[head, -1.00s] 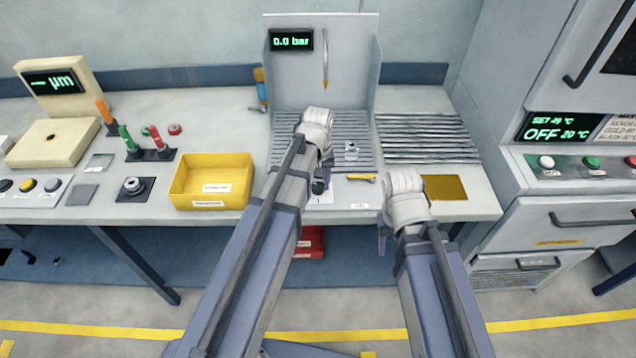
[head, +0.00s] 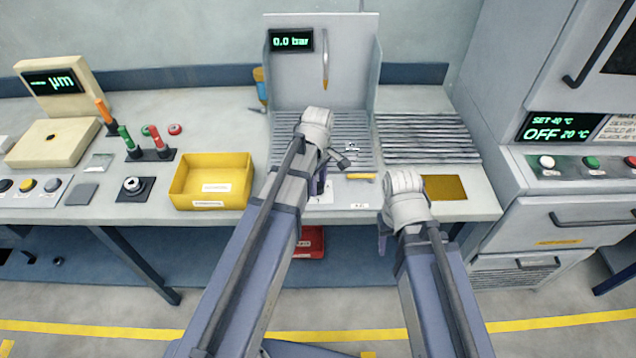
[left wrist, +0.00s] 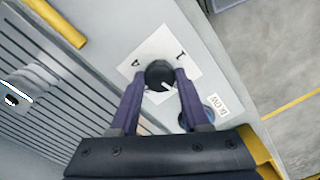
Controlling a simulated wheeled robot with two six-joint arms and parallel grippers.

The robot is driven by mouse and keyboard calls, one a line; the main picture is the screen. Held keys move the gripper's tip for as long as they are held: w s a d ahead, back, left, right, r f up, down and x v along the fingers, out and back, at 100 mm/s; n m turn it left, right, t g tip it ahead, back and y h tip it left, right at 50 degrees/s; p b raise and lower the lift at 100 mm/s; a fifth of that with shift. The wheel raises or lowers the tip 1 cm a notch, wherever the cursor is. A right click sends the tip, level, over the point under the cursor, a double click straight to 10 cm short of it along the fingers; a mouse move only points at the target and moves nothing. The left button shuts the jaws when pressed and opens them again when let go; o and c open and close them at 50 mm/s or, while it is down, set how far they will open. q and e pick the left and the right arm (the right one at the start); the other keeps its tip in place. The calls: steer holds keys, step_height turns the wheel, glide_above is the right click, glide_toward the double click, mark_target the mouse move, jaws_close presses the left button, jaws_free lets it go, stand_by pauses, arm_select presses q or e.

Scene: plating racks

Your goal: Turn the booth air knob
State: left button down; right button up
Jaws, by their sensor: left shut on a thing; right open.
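The booth air knob (left wrist: 158,72) is round and black with a white pointer line, on a white label card (left wrist: 181,58) marked with small figures. The pointer aims toward the lower right in the left wrist view. My left gripper (left wrist: 161,78) has one purple finger on each side of the knob and is shut on it. In the head view my left gripper (head: 321,184) is at the bench's front edge, and my arm hides the knob. The booth display (head: 291,41) reads 0.0 bar. My right gripper (head: 383,243) is open at the bench's front edge, partly hidden by its wrist.
A blue round part (left wrist: 212,104) with a label sits close beside one left finger. A slatted rack (head: 425,138) and a gold plate (head: 445,187) lie to the right. A yellow bin (head: 212,181) stands to the left. A yellow-handled tool (head: 361,176) lies near the left gripper.

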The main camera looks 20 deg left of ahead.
mark_target(318, 185)
arm_select(q)
steer(key=shift+s+n, duration=0.1)
steer(key=shift+n, duration=0.4)
stand_by(0.3)
steer(key=shift+c, duration=1.8)
jaws_free()
step_height(318, 185, up, 8)
steer(key=p, duration=0.8)
steer(key=shift+f, duration=0.1)
